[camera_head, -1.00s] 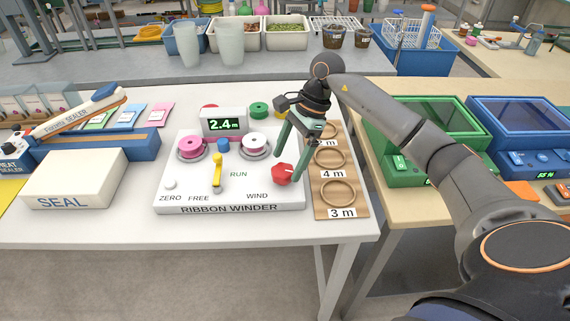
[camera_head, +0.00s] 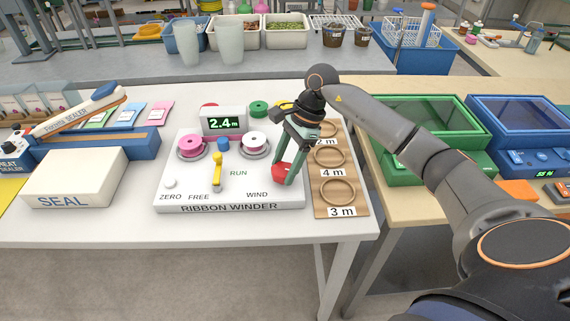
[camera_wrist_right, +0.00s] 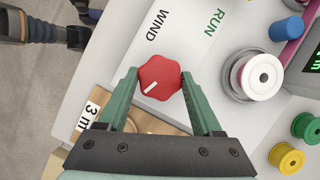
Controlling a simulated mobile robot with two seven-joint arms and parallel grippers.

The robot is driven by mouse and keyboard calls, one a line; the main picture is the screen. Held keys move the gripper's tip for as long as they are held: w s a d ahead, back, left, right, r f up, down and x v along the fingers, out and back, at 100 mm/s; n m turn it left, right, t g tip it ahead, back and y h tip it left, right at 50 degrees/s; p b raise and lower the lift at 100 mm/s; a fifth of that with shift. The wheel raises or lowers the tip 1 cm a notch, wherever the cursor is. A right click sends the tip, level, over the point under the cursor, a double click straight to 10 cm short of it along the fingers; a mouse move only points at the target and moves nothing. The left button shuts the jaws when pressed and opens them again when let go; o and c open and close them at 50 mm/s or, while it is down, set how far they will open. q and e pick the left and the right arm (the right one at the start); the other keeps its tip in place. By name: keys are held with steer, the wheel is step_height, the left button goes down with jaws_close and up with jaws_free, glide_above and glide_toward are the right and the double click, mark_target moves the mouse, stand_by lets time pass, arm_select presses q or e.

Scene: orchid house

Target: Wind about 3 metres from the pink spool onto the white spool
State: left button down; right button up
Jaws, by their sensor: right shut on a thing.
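The ribbon winder (camera_head: 230,208) is a white box on the table. The pink spool (camera_head: 190,146) is at its left and the white spool (camera_head: 254,139) at its right. The display (camera_head: 223,124) between them reads 2.4 m. My right gripper (camera_head: 285,173) is shut on the red knob (camera_head: 278,173) above the WIND label. In the right wrist view, the knob (camera_wrist_right: 161,75) sits between both green fingertips and its white mark shows. A yellow lever (camera_head: 217,172) stands near the FREE and RUN labels. My left gripper is out of view.
A wooden board (camera_head: 353,209) with ring outlines marked 2, 4 and 3 m lies right of the winder. A white SEAL box (camera_head: 75,178) and a heat sealer (camera_head: 80,112) are at the left. Green (camera_head: 258,109) and yellow spools stand behind the winder.

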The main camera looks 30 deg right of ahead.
steer(key=c, duration=0.5)
steer(key=shift+f+m+t+b, duration=0.1)
steer(key=shift+m+t+b, duration=0.35)
steer(key=shift+m, duration=0.65)
steer(key=shift+s+m+t+h+b, duration=0.1)
steer(key=shift+m+t+h+b, duration=0.35)
steer(key=shift+m, duration=1.15)
steer(key=o, duration=1.4)
steer(key=shift+c, duration=0.2)
steer(key=v, duration=1.2)
steer(key=shift+d+r, duration=0.15)
steer(key=shift+r, duration=0.15)
steer(key=shift+s, duration=0.15)
